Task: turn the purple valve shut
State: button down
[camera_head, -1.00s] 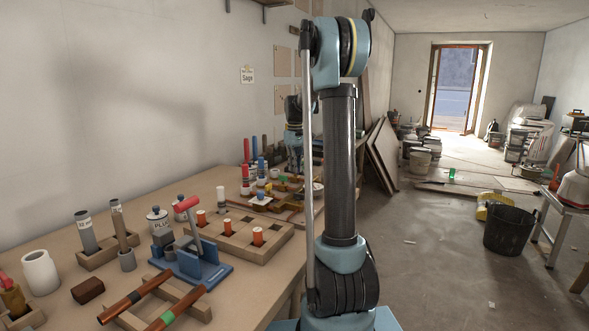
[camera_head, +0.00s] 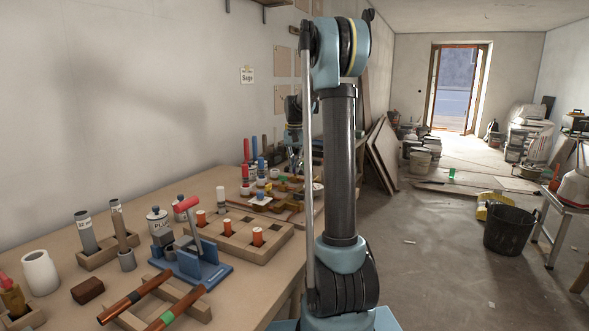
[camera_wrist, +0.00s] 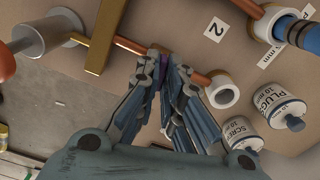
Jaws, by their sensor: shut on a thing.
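In the wrist view my gripper (camera_wrist: 164,62) is shut with its fingertips around a small purple part, the valve (camera_wrist: 163,70). The fingers hide most of it, so its turn angle cannot be told. It sits on the line of a copper pipe (camera_wrist: 130,45), which continues right of the fingers to a pale ring-shaped end (camera_wrist: 222,91). In the head view my arm stands in front of the far bench, and neither the gripper nor the purple valve can be made out there.
A brass bar (camera_wrist: 106,35) and a grey cylinder (camera_wrist: 50,36) lie left of my fingers. Two labelled tins (camera_wrist: 278,104) (camera_wrist: 240,135) stand to the right. In the head view the bench (camera_head: 240,285) holds a blue clamp (camera_head: 205,262) and wooden racks. A black bucket (camera_head: 508,230) stands on the floor.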

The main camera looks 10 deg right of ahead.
jog(key=shift+w+a+m, duration=0.1)
jog(key=shift+a+m, duration=0.05)
jog(key=shift+m, duration=1.15)
jog(key=c, duration=1.7)
grip_release()
jog(key=shift+r, duration=0.15)
notch_tip(320, 180, up, 12)
jog(key=shift+f, duration=0.2)
